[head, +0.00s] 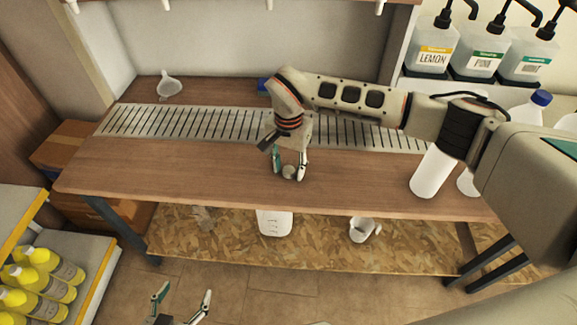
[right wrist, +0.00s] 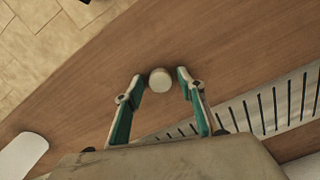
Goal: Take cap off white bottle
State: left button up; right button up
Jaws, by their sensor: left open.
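A white bottle (head: 431,174) stands on the wooden table at the right, its top hidden behind my right arm. A white rounded shape (right wrist: 22,155) at the lower left of the right wrist view looks like it. A small pale round piece, perhaps a cap (head: 289,171), is at the table near its front edge. My right gripper (head: 290,176) is over it, with its fingers on either side. In the right wrist view the round piece (right wrist: 160,80) shows between the fingertips with gaps on both sides. My left gripper (head: 182,301) is open and empty, low in front of the table.
A slotted metal grate (head: 180,122) runs along the table, with a white funnel (head: 169,87) behind it. A blue-capped bottle (head: 530,108) and pump bottles (head: 431,54) are at the right. A jug (head: 274,222) and a cup (head: 361,229) sit on the lower shelf. The table's left part is clear.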

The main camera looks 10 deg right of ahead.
aim_at(289, 170)
notch_tip(289, 170, up, 12)
jog(key=p, duration=0.1)
jog(key=shift+r, duration=0.15)
dwell(0.4)
jog(key=shift+s, duration=0.1)
